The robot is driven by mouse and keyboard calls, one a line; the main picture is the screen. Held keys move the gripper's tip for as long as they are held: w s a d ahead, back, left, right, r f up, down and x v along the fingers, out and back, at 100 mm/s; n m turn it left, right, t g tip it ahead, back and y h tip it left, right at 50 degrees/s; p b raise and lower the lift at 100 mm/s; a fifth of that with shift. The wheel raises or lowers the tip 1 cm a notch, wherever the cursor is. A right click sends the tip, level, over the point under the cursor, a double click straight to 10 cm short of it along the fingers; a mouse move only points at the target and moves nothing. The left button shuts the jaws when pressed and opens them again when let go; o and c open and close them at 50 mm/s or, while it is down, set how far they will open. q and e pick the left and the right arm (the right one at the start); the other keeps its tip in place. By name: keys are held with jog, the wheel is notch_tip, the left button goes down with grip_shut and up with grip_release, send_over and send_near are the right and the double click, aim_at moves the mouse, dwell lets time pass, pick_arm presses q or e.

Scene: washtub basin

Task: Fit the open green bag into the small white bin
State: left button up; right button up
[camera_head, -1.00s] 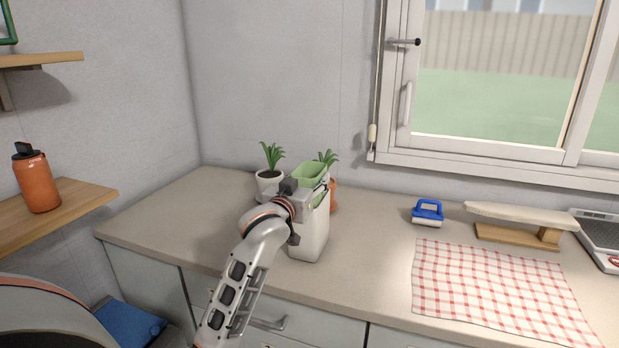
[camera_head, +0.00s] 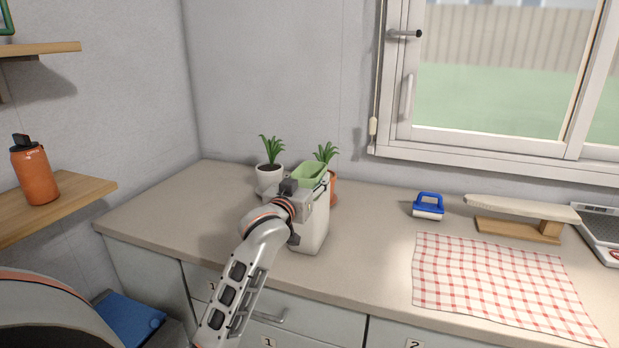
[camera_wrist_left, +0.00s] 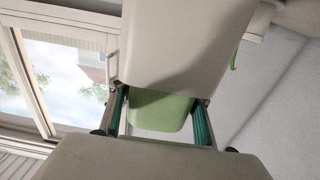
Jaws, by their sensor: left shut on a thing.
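The green bag (camera_head: 309,175) has its open rim upward at the top of the small white bin (camera_head: 314,232), which stands upright on the counter. My left gripper (camera_head: 316,189) is shut on the green bag at the bin's upper edge. In the left wrist view the bag (camera_wrist_left: 160,111) shows between the two teal-padded fingers (camera_wrist_left: 161,115), with the pale bin wall (camera_wrist_left: 180,40) beyond. My wrist and gripper hide part of the bin's rim and left side. How deep the bag sits in the bin is hidden. My right gripper is out of view.
Two potted plants stand close behind the bin, one in a white pot (camera_head: 268,178) and one in an orange pot (camera_head: 333,187). Counter between is clear.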

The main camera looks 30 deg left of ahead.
pick_arm(q)
jog(key=shift+f, duration=0.65)
jog(key=o, duration=1.1)
jog(key=shift+c, duration=0.2)
jog(key=shift+s, duration=0.1)
jog(key=v, duration=1.1)
jog(key=shift+s+d, duration=0.2)
jog(key=shift+s, duration=0.2)
